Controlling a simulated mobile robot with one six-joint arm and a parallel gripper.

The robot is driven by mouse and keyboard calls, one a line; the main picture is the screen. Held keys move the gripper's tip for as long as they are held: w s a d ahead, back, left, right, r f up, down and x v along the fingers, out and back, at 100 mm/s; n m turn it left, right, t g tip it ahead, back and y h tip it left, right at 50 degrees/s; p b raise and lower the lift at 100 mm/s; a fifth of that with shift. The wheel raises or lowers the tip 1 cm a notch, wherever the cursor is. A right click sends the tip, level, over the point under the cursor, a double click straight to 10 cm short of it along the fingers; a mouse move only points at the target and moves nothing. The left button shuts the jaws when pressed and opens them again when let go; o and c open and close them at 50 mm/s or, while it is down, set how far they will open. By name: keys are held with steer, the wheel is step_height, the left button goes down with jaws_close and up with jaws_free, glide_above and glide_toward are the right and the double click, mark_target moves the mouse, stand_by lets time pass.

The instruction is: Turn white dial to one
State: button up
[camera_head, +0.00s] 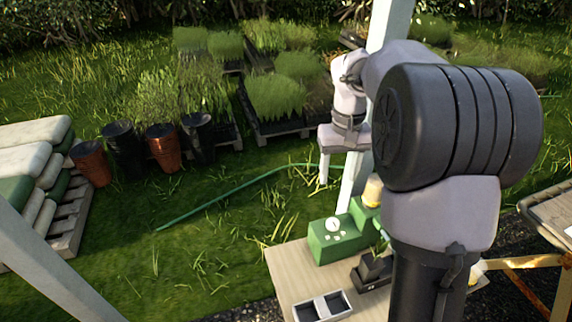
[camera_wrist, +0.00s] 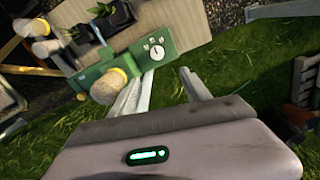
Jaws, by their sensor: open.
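The white dial (camera_head: 333,224) is a small round knob on the face of a green box (camera_head: 326,246) on a wooden table. In the wrist view the dial (camera_wrist: 157,53) shows a dark pointer mark, with small pale marks beside it on the green panel. The marks are too small to read, so I cannot tell the setting. My gripper (camera_wrist: 163,72) is open and empty, its two pale fingers spread with the dial beyond and between their tips. In the head view my gripper (camera_head: 323,167) hangs above the box, apart from it.
A two-part tray (camera_head: 322,306) and a black object (camera_head: 372,270) stand on the table (camera_head: 284,262). A pale yellow cylinder (camera_head: 373,190) is behind the box. A white post (camera_head: 352,190) rises close to my gripper. A green hose (camera_head: 240,188) lies on the grass.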

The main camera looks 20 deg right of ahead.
steer(key=b, duration=0.3)
glide_above(333, 222)
step_height(333, 222, down, 5)
step_height(333, 222, down, 12)
steer(key=b, duration=0.4)
steer(key=shift+f+b, duration=0.25)
steer(key=shift+b, duration=0.1)
